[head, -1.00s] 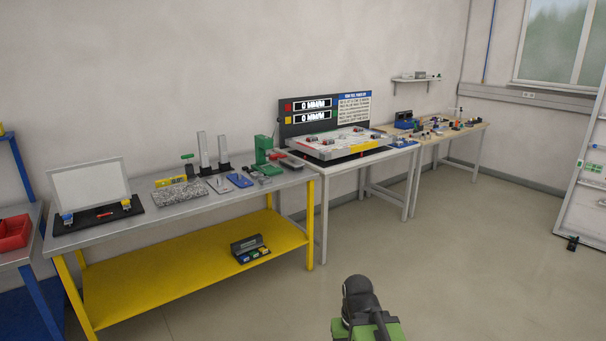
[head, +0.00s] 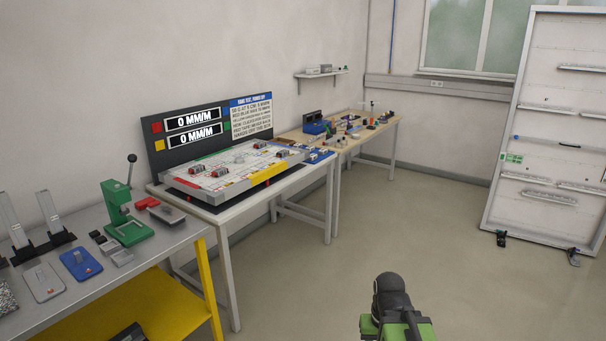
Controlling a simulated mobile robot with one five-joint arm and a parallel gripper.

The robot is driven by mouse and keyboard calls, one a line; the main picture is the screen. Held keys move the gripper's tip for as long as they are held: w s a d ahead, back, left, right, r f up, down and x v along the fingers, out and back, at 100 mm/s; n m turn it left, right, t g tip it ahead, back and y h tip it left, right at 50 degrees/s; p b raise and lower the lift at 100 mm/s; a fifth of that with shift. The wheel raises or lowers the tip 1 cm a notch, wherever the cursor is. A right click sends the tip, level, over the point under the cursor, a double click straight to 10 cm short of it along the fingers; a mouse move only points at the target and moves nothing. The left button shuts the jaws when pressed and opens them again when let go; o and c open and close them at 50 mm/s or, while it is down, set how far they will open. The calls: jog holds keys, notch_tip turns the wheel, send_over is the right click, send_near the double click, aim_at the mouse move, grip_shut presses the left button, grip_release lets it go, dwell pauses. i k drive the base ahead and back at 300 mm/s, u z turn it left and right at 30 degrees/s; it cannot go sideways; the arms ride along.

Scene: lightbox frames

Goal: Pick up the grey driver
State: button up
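I cannot make out a grey driver for certain. Several small tools and parts lie on the far wooden-topped table (head: 366,141) against the back wall, too small to tell apart. Part of my arm, green and black, shows at the bottom centre right over the bare floor. The fingers of my gripper do not show, and nothing held is seen.
A grey-topped bench with a yellow shelf (head: 150,308) stands at the near left with a green press (head: 122,217). A white table (head: 235,210) holds a board with displays (head: 185,130). A white panel (head: 550,130) leans at right. The floor between is clear.

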aim_at(221, 172)
jog(key=u, duration=0.25)
jog(key=i, duration=2)
jog(key=u, duration=0.6)
jog(key=k, duration=0.8)
jog(key=u, duration=0.2)
jog(key=i, duration=0.9)
jog(key=z, duration=0.1)
